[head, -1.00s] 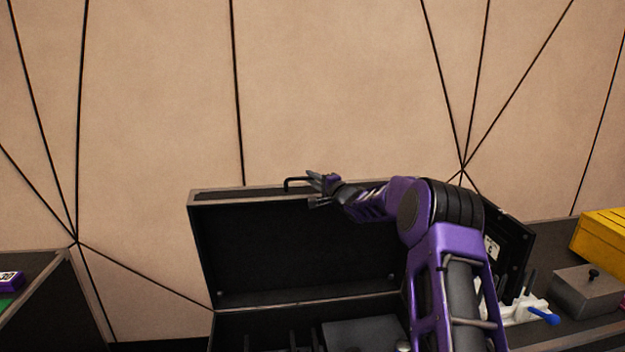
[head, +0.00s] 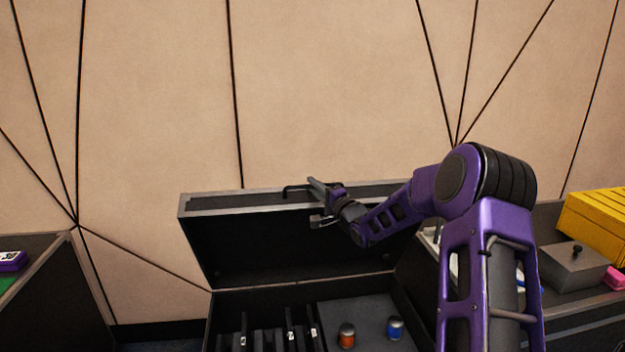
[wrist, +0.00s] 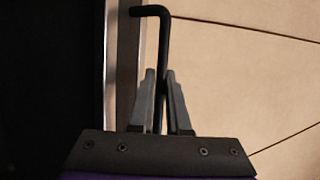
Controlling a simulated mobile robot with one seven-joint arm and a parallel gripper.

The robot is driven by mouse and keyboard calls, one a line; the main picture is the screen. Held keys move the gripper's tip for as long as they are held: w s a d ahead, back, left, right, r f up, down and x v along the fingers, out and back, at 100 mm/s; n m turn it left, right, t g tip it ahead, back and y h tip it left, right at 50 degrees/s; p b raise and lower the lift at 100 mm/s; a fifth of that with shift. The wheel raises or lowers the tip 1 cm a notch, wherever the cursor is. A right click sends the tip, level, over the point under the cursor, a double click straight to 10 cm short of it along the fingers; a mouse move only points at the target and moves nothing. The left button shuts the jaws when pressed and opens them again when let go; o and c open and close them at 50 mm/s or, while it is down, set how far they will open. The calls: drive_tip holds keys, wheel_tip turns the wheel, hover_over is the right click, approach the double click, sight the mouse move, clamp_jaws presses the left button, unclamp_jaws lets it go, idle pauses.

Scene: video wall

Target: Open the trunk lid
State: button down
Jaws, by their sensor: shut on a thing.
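The black trunk (head: 209,335) stands in front of the wall with its lid (head: 280,245) raised and tilted back, the dark inside of the lid facing me. A black bar handle (head: 294,187) sits at the lid's upper edge; it also shows in the wrist view (wrist: 163,40). My gripper (head: 318,202) is at this handle. In the wrist view, my gripper's two fingers (wrist: 162,95) are closed around the handle's bar, beside the lid's metal edge (wrist: 112,60). Part of the lid's right side is hidden behind my arm.
Inside the trunk are dark dividers (head: 268,338), an orange can (head: 347,335) and a blue can (head: 394,327). A grey box (head: 572,268) and a yellow case (head: 598,220) stand at the right. A dark case (head: 45,300) stands at the left.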

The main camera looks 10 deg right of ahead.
drive_tip(key=shift+s+f, duration=0.3)
drive_tip(key=shift+s, duration=0.35)
drive_tip(key=shift+w, duration=0.1)
drive_tip(key=c, duration=0.9)
unclamp_jaws()
drive_tip(key=shift+r, duration=0.1)
drive_tip(key=p+v, duration=0.1)
drive_tip(key=v, duration=1.6)
drive_tip(key=shift+s, duration=0.2)
